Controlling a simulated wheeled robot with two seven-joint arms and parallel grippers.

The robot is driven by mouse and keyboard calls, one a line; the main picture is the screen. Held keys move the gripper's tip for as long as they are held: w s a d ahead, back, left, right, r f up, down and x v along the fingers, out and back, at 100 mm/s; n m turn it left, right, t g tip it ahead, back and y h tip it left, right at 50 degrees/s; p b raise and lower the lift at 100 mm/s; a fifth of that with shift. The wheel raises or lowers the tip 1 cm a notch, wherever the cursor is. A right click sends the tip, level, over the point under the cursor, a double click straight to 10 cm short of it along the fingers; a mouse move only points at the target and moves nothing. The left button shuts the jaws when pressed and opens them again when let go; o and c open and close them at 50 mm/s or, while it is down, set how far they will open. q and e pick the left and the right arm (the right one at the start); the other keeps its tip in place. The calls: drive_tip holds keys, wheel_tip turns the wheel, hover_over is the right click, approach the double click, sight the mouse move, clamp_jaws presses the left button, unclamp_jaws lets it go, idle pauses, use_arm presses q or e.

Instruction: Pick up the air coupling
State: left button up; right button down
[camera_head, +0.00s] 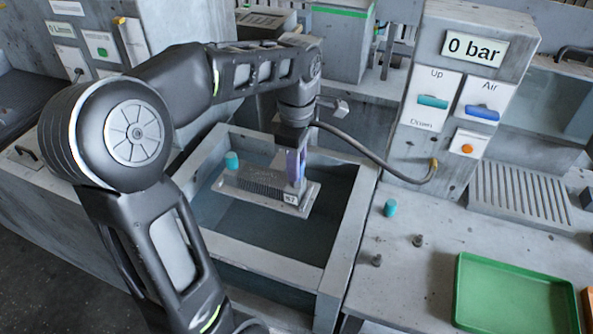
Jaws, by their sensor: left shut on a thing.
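My left gripper (291,168) points down over the water tank, at the right end of a grey finned housing (262,185) on a flat plate. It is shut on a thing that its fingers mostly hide. A dark hose (385,170) runs from the control panel to this gripper, so the held thing appears to be the air coupling at the hose's end. I cannot tell whether it touches the housing. A tag reading 57 hangs at the housing's front right. My right gripper is not in view.
The tank's concrete rim (345,235) surrounds the plate. The panel (470,75) reads 0 bar, with a teal Up/Down switch and a blue Air switch. A teal plug (390,208), small pegs (418,240) and an empty green tray (515,295) are on the right bench.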

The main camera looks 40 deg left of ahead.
use_arm(q)
clamp_jaws()
drive_tip(key=shift+r, duration=0.3)
wheel_tip(320, 180, up, 4)
drive_tip(key=shift+f+b, duration=0.1)
drive_tip(key=shift+b, duration=0.2)
wheel_tip(320, 180, up, 6)
drive_tip(key=p, duration=0.4)
drive_tip(key=shift+f, duration=0.1)
drive_tip(key=shift+f, duration=0.15)
